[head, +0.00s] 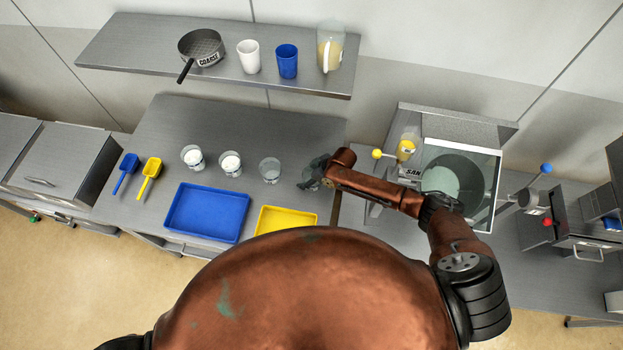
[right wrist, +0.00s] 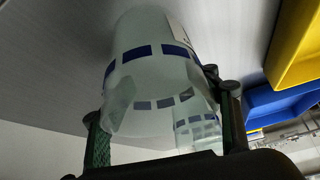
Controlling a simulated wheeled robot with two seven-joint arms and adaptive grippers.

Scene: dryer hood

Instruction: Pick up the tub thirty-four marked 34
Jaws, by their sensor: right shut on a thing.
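My right gripper (head: 312,174) is at the right end of the table, to the right of the row of tubs. In the right wrist view the gripper (right wrist: 165,130) has its fingers on either side of a translucent tub (right wrist: 150,70) with blue dashes, and it is shut on it. A white label shows at the tub's edge, but its number is not readable. A smaller-looking tub (right wrist: 197,130) shows behind it. In the head view, a clear tub (head: 269,171) and two tubs with white contents (head: 230,164) (head: 193,158) stand in a row. My left gripper is not in view.
A blue tray (head: 207,213) and a yellow tray (head: 286,219) lie at the table's front. Blue and yellow scoops (head: 150,172) lie at the left. The shelf (head: 130,48) above holds a pan, cups and a jug. A hooded machine (head: 460,175) stands right.

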